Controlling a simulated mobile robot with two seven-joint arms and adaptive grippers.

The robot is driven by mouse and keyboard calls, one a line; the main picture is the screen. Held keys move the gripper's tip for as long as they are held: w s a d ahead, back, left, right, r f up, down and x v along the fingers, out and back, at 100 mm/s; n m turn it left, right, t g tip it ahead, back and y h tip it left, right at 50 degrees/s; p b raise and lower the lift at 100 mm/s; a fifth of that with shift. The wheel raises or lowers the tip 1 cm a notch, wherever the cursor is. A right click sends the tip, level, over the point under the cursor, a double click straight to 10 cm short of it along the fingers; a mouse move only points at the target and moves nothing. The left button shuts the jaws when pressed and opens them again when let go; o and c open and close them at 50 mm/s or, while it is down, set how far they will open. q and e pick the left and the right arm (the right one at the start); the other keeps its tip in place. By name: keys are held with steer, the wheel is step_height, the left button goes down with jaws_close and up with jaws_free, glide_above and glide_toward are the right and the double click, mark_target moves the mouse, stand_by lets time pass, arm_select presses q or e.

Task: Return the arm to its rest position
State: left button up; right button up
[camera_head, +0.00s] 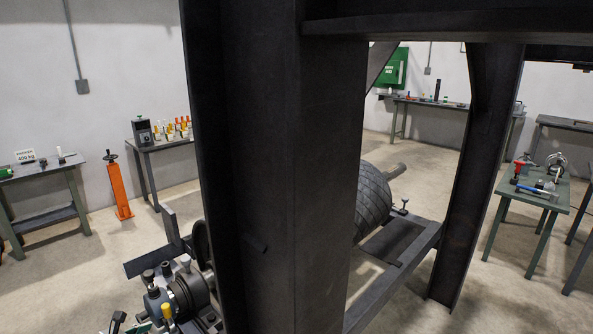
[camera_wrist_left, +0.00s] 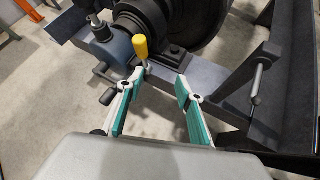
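My left gripper (camera_wrist_left: 161,88) shows in the left wrist view with its two green-padded fingers spread apart and nothing between them. A yellow-handled part (camera_wrist_left: 141,47) stands just beyond the left fingertip; whether they touch I cannot tell. The dark bearing and shaft assembly (camera_wrist_left: 125,45) lies ahead of the fingers. In the head view, the yellow handle (camera_head: 167,312) shows at the bottom, beside the bearing assembly (camera_head: 190,292). Most of my left arm is outside the head view, and my right gripper is not seen.
A large dark steel column (camera_head: 290,170) blocks the middle of the head view, with another post (camera_head: 470,180) at right. A ribbed pulley drum (camera_head: 373,203) sits on a steel frame (camera_head: 395,285) behind. A green table (camera_head: 535,194) with tools stands at right. An orange stand (camera_head: 118,185) is at left.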

arm_select(q)
steer(key=s+d+f+m+h, duration=0.1)
steer(key=s+d+f+m, duration=0.2)
steer(key=s+d+m, duration=0.45)
steer(key=s+d+f+m, duration=0.4)
steer(key=s+d+m, duration=0.2)
steer(key=d+m, duration=0.25)
steer(key=s+d+r+m, duration=0.3)
steer(key=s+d+m, duration=0.7)
steer(key=m, duration=0.9)
steer(key=s, duration=0.3)
steer(key=shift+s+d+r+m, duration=0.25)
steer(key=shift+d+r+m, duration=0.05)
steer(key=shift+d+r, duration=0.1)
